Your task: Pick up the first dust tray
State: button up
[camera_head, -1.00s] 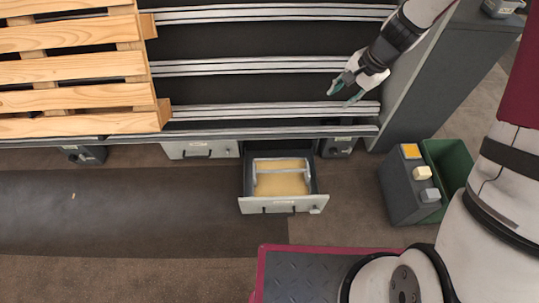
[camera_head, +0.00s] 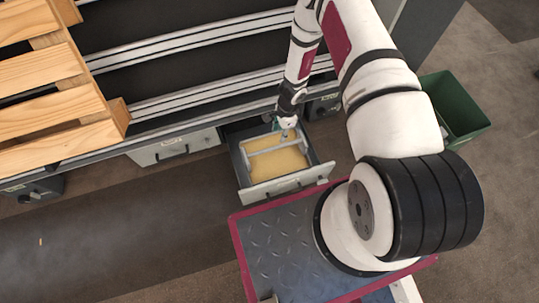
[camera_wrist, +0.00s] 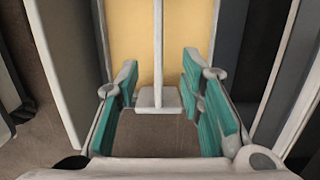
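The dust tray (camera_head: 277,177) sits in an open drawer (camera_head: 290,189) and holds yellowish dust. A pale grey handle bar (camera_head: 268,147) runs across it above the dust. My gripper (camera_head: 289,128) is over the handle's right end, at the drawer's back right. In the wrist view my gripper (camera_wrist: 158,88) is open, with teal finger pads on either side of the bar (camera_wrist: 158,50) and its end plate (camera_wrist: 157,98). Gaps show between both pads and the bar. My arm hides part of the drawer's back right corner.
A closed drawer (camera_head: 174,147) is left of the open one. Metal rails (camera_head: 190,90) and a wooden pallet (camera_head: 50,100) are above. A green bin (camera_head: 453,108) stands right of my arm.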

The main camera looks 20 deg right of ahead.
aim_at(275, 148)
jog(key=f, duration=0.2)
jog(key=f+b, duration=0.1)
jog(key=f, duration=0.2)
jog(key=a+f+b, duration=0.1)
jog(key=f, duration=0.1)
jog(key=shift+f, duration=0.25)
jog(key=shift+s+a+f+b, duration=0.1)
jog(key=shift+a+f+b, duration=0.1)
jog(key=shift+f+b, duration=0.5)
jog(key=shift+w+a+f+b, duration=0.1)
jog(key=shift+a+f+b, duration=0.15)
jog(key=shift+f, duration=0.8)
jog(key=shift+s+a+f+b, duration=0.1)
jog(key=shift+a+f+b, duration=0.1)
jog(key=shift+f+b, duration=0.5)
jog(key=shift+f, duration=0.1)
jog(key=shift+c, duration=0.2)
grip_shut()
